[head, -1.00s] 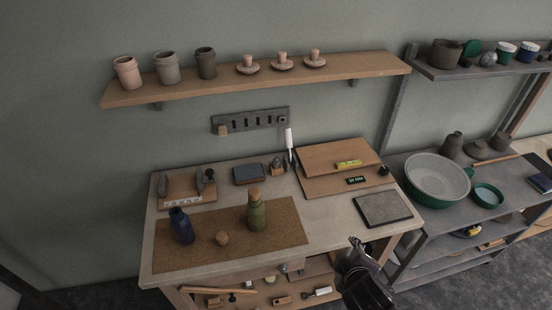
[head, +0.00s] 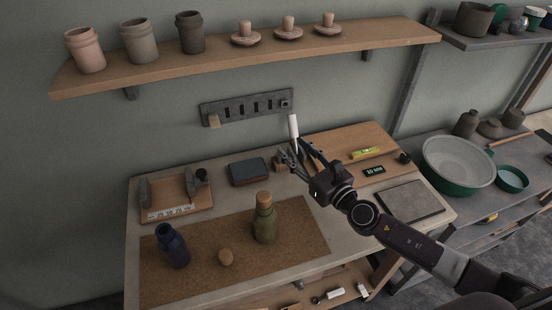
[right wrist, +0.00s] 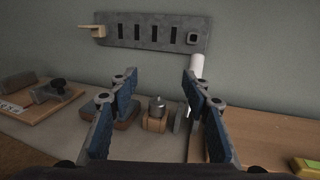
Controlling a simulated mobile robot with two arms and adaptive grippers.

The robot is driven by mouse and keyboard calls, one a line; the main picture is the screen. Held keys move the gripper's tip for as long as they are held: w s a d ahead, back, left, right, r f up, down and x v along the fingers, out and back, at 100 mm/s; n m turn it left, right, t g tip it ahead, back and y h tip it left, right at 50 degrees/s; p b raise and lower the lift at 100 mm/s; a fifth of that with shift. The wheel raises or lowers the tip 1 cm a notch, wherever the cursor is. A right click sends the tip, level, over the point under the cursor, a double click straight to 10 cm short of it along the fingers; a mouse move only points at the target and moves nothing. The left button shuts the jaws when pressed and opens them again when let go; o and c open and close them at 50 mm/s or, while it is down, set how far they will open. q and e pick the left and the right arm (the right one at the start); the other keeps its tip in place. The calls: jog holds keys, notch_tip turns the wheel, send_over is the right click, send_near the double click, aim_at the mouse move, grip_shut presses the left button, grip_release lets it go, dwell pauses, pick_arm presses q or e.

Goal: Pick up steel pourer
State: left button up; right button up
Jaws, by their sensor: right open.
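A small steel piece, which looks like the steel pourer (right wrist: 158,104), stands on a small wooden block (right wrist: 157,122) at the back of the workbench in the right wrist view. In the head view the block (head: 279,163) shows just left of my right gripper, and the steel piece is too small to make out clearly. My right gripper (head: 296,152) is open and empty above the back of the bench. In the right wrist view its blue-padded fingers (right wrist: 157,90) spread on either side of the steel piece, apart from it. My left gripper is out of view.
A white upright cylinder (right wrist: 197,68) stands close behind the right finger. A slotted wall rack (head: 247,107) hangs above. A dark box (head: 249,172) lies left of the block. A corked green bottle (head: 265,220) and blue bottle (head: 172,248) stand on the cork mat (head: 210,285).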

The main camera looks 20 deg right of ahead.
jog(key=f+b, duration=0.1)
jog(key=f, duration=0.2)
jog(key=f+b, duration=0.2)
jog(key=f, duration=0.1)
jog(key=shift+s, duration=0.2)
jog(key=shift+w+f+b, duration=0.1)
jog(key=shift+f+b, duration=0.35)
jog(key=shift+f, duration=0.25)
jog(key=shift+r+p+x, duration=0.2)
jog(key=shift+p+x, duration=0.1)
jog(key=shift+x, duration=0.55)
jog(key=shift+w+a, duration=0.1)
jog(key=shift+w, duration=0.2)
jog(key=x, duration=0.4)
jog(key=shift+w+a, duration=0.15)
jog(key=shift+w, duration=0.4)
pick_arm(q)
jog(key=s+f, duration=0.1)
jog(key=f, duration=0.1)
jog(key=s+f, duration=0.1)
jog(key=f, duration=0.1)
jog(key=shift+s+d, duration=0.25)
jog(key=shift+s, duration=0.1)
pick_arm(e)
jog(key=shift+c, duration=0.3)
